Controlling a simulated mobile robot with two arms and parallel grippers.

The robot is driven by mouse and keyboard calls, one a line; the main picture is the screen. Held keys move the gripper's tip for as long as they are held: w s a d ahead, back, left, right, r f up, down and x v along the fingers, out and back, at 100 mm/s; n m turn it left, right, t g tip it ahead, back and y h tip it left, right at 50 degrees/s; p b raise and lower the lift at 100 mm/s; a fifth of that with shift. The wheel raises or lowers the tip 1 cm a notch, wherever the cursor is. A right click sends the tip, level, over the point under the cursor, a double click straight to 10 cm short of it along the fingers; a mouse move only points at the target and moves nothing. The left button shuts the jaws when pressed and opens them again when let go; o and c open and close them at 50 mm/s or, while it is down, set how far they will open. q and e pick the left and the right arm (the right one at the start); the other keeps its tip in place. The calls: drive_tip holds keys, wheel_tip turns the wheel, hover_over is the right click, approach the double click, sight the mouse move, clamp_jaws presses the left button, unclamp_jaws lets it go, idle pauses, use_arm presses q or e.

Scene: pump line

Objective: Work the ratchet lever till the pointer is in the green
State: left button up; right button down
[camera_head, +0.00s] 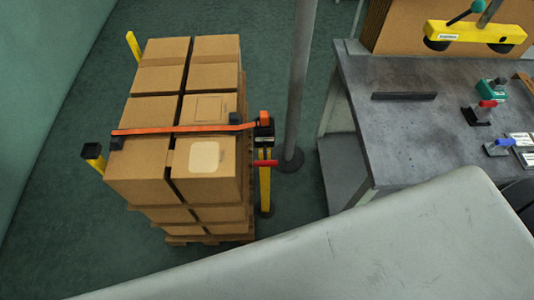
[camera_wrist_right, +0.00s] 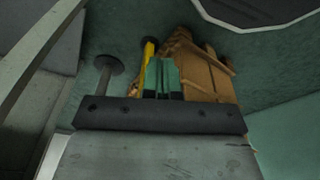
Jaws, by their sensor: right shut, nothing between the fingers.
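The ratchet (camera_head: 263,130) is a dark block on a yellow post (camera_head: 265,185) at the right side of the box stack, with an orange part on top. A red-handled lever (camera_head: 266,163) sticks out below it. An orange strap (camera_head: 180,129) runs from it across the cartons. I cannot make out a pointer or green zone. My right gripper (camera_wrist_right: 162,76) shows in the right wrist view with teal fingers shut and empty, pointing towards the yellow post and stack (camera_wrist_right: 200,68). I cannot tell its distance from the lever. My left gripper is out of view.
Cartons (camera_head: 207,185) stand on a wooden pallet (camera_head: 210,238). A grey pole (camera_head: 297,85) rises just right of the ratchet. A grey workbench (camera_head: 400,125) with small clamps stands at the right. My own pale arm link covers the lower right.

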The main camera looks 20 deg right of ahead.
drive_tip(key=w+a+r+t+b, duration=0.1)
drive_tip(key=w+r+b, duration=0.1)
drive_tip(key=w+r, duration=0.35)
drive_tip(key=w+a+r+n+y+b, duration=0.1)
drive_tip(key=w+a+r, duration=0.1)
drive_tip(key=r, duration=0.6)
drive_tip(key=w+a+r+t+b, duration=0.1)
drive_tip(key=w+r+b, duration=0.1)
drive_tip(key=w+r, duration=0.35)
drive_tip(key=w+a+r+n+g+y+b, duration=0.15)
drive_tip(key=w+a+r+n+y, duration=0.35)
drive_tip(key=a+r+n, duration=0.5)
drive_tip(key=w+d+r+n+g+h, duration=0.1)
drive_tip(key=w+d+r+g, duration=0.1)
drive_tip(key=w+d+r, duration=0.3)
drive_tip(key=w+d+r+n+g+h, duration=0.1)
drive_tip(key=w+d+r, duration=0.4)
drive_tip(key=w, duration=0.4)
drive_tip(key=shift+w+d+g, duration=0.25)
drive_tip(key=shift+d+g, duration=0.1)
drive_tip(key=shift+d, duration=0.25)
